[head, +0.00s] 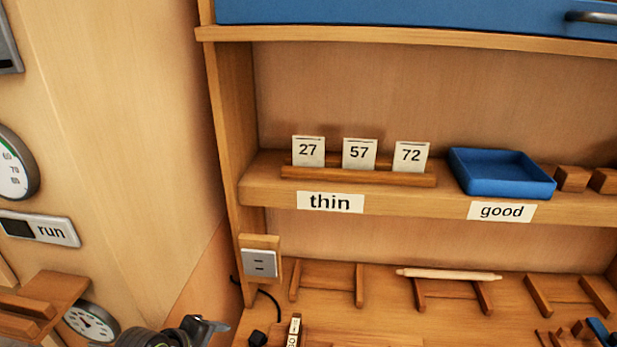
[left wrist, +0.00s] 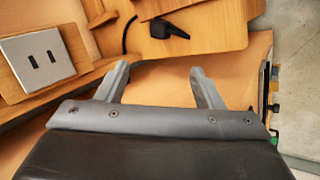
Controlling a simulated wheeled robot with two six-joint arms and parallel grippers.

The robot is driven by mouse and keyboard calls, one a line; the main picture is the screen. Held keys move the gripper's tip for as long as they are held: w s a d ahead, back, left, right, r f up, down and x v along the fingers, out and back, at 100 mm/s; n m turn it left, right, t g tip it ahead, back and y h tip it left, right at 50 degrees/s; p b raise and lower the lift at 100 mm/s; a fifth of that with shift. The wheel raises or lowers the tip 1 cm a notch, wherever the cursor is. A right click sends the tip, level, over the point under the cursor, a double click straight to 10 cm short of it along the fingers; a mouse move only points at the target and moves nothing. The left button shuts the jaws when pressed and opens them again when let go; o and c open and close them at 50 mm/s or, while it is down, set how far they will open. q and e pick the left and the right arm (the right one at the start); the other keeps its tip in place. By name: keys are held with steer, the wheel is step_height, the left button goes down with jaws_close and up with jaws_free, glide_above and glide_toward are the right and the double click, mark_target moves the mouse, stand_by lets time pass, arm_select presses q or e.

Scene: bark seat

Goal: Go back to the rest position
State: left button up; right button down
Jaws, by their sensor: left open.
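My left gripper (head: 203,326) shows at the bottom edge of the head view, left of the workbench, with its arm mostly cut off below. In the left wrist view its two grey fingers (left wrist: 158,72) are spread apart with nothing between them. Beyond the fingertips lie a wooden surface and a small black plug (left wrist: 163,29), apart from the fingers. My right gripper is not seen in either view.
A shelf (head: 460,203) holds cards 27, 57 and 72 above "thin", and a blue tray (head: 503,186) above "good". An outlet (head: 261,262) is near the bench's left end. A rod (head: 449,275) lies on wooden rests. Gauges and a "run" panel (head: 40,229) are at left.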

arm_select(q)
steer(key=s+a+f+m+g+y, duration=0.15)
steer(key=s+m, duration=0.25)
steer(key=s, duration=0.4)
steer(key=s+a+f+m+g+y, duration=0.1)
steer(key=s+a+m+y, duration=0.2)
steer(key=s, duration=0.5)
steer(key=s+a+f+m+g+y, duration=0.1)
steer(key=s+a+m, duration=0.1)
steer(key=s+m, duration=0.45)
step_height(320, 180, down, 29)
steer(key=s+a+n+g+b, duration=0.1)
steer(key=s+a+b, duration=0.1)
steer(key=b, duration=0.1)
steer(key=s+d+f+g+h+b, duration=0.1)
steer(key=s+f, duration=1.3)
steer(key=f, duration=0.2)
steer(key=shift+d+f+b, duration=0.15)
steer(key=shift+d+b, duration=0.1)
steer(key=shift+b, duration=0.1)
